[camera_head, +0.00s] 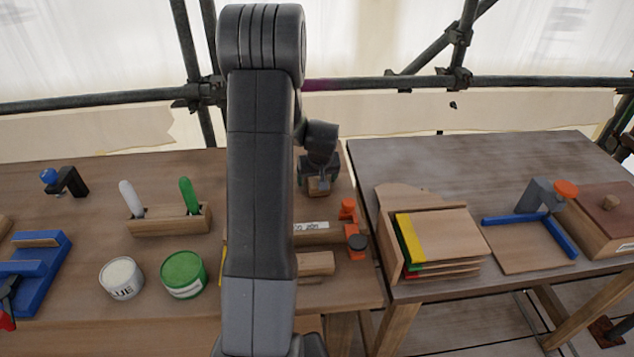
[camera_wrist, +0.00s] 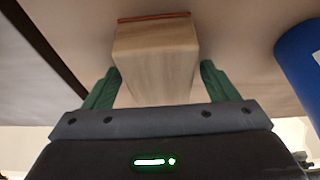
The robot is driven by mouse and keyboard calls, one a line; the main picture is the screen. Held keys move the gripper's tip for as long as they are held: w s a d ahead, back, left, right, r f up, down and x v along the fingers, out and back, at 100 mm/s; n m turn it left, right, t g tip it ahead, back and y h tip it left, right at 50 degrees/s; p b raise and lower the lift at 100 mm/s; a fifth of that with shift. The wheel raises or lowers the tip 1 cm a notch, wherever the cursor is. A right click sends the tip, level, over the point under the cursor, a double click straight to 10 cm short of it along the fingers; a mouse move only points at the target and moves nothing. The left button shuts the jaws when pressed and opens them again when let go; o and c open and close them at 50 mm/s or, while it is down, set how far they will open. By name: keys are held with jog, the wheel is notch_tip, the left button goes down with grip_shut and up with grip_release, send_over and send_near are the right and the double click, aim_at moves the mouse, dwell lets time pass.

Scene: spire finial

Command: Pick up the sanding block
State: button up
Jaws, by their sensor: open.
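The sanding block (camera_wrist: 155,55) is a pale wooden block with a thin reddish layer along its far edge in the wrist view. In the head view the block (camera_head: 319,187) is small and partly hidden under my gripper, near the back right of the left table. My gripper (camera_wrist: 160,69) is open, with one green finger on each side of the block. Narrow gaps seem to show beside the block, so I cannot tell that either finger touches it. My gripper (camera_head: 318,176) also shows in the head view, pointing down at the block.
A blue cylinder (camera_wrist: 303,62) stands right of the block in the wrist view. The left table holds a white tub (camera_head: 121,279), a green tub (camera_head: 184,275), a wooden holder (camera_head: 170,222) and an orange clamp (camera_head: 350,225). A gap separates it from the right table (camera_head: 450,165).

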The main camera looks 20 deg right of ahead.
jog(key=shift+c, duration=0.4)
jog(key=c, duration=1)
jog(key=shift+c, duration=0.2)
jog(key=shift+r, duration=0.1)
jog(key=shift+r+p, duration=0.4)
jog(key=shift+p, duration=0.25)
notch_tip(320, 180, up, 10)
jog(key=shift+f+b, duration=0.2)
jog(key=shift+b, duration=0.4)
